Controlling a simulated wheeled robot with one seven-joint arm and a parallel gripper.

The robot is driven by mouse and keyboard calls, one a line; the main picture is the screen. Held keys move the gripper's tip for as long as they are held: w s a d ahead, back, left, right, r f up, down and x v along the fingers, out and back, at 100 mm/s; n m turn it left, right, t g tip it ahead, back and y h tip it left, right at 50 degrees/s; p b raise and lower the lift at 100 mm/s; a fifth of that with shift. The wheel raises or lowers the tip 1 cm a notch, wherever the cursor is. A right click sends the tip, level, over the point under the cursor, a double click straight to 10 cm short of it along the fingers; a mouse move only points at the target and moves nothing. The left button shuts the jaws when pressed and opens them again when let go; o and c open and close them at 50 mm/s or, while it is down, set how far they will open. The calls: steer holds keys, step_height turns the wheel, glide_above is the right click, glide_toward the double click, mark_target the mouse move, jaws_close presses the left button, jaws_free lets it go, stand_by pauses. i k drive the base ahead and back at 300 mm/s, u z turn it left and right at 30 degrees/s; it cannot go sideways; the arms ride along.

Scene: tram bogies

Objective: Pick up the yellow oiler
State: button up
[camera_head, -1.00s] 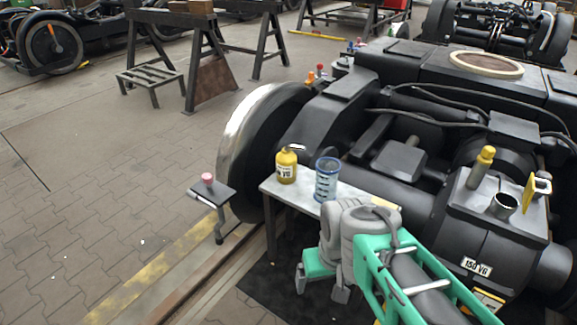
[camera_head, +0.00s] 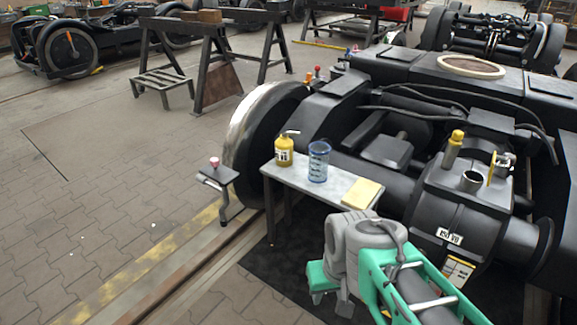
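The yellow oiler (camera_head: 284,151) is a small yellow can with a pale label and a spout on top. It stands upright near the back left of a small grey table (camera_head: 335,183). My gripper (camera_head: 331,300) hangs below my grey wrist, in front of the table and lower in the picture than its top. Its two grey fingers look apart, with nothing seen between them. It is well clear of the oiler, and nothing hides the oiler.
A blue-marked clear beaker (camera_head: 318,162) stands just right of the oiler. A yellow pad (camera_head: 362,193) lies at the table's right end. A large dark bogie (camera_head: 400,150) with a wheel (camera_head: 262,135) lies close behind. A small stand (camera_head: 217,178) is at left. Floor at left is open.

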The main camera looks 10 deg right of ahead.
mark_target(284, 145)
steer(key=u, duration=0.8)
steer(key=i, duration=0.95)
steer(key=u, duration=0.5)
